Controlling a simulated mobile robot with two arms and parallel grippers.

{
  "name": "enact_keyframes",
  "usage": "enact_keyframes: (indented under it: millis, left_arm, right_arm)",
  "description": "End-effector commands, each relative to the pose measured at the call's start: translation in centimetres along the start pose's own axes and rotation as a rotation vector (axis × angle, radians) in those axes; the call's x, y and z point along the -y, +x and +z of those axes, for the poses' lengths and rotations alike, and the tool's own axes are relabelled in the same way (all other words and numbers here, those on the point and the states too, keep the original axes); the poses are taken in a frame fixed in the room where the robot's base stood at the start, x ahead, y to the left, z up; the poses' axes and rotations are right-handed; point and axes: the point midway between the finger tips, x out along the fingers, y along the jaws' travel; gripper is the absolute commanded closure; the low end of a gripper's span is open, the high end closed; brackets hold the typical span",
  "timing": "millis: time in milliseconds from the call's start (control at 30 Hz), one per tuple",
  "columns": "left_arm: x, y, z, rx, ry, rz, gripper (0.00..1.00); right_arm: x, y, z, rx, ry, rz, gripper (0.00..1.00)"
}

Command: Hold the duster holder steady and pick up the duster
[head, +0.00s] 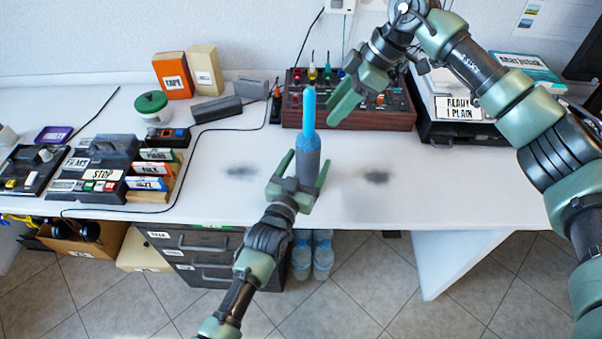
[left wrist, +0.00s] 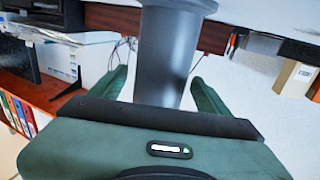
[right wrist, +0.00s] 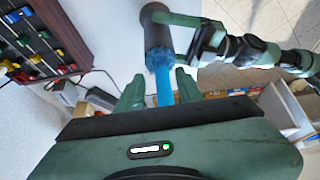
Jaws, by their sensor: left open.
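The blue duster (head: 309,104) stands upright in the dark grey cylindrical duster holder (head: 308,146). My left gripper (head: 306,162) is open, with a finger on each side of the holder. The left wrist view shows the holder (left wrist: 168,55) between the fingers, with gaps on both sides. My right gripper (head: 338,108) is just right of the duster. The right wrist view shows its fingers open and apart, with the blue duster (right wrist: 162,84) between them in the picture. Whether they are level with it in depth is unclear.
A red-brown control box (head: 400,118) stands behind on the white desk (head: 225,150). Stacked cassettes and devices (head: 120,160) are at the left. A white box (head: 462,110) stands at the right. The desk around the holder is clear. Drawers (head: 205,258) are below.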

Motion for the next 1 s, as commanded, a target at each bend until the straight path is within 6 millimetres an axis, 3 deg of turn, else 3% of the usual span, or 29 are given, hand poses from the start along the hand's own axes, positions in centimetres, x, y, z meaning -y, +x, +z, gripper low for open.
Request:
enact_keyframes:
  millis: [400,633,733,767,800,1000]
  left_arm:
    - [-0.02,0.98,-0.05,-0.001,-0.001,0.0,0.23]
    - [-0.01,0.96,-0.03,-0.001,-0.001,0.0,0.87]
    - [-0.01,0.96,-0.03,-0.001,-0.001,0.0,0.9]
    - [-0.01,0.95,-0.02,-0.001,-0.001,0.0,0.9]
    - [-0.01,0.95,-0.02,-0.001,-0.001,0.0,0.9]
    - [-0.01,0.94,-0.01,0.0,-0.001,0.0,0.9]
  right_arm:
    - [0.0,0.0,-0.01,0.0,0.0,0.0,0.64]
    - [0.0,0.0,-0.01,0.0,0.0,0.0,0.64]
    - [0.0,0.0,-0.01,0.0,0.0,0.0,0.64]
    - [0.0,0.0,-0.01,0.0,0.0,0.0,0.61]
    - [0.0,-0.01,-0.01,0.0,-0.002,0.0,0.52]
    - [-0.27,-0.38,-0.3,0.018,-0.128,0.004,0.52]
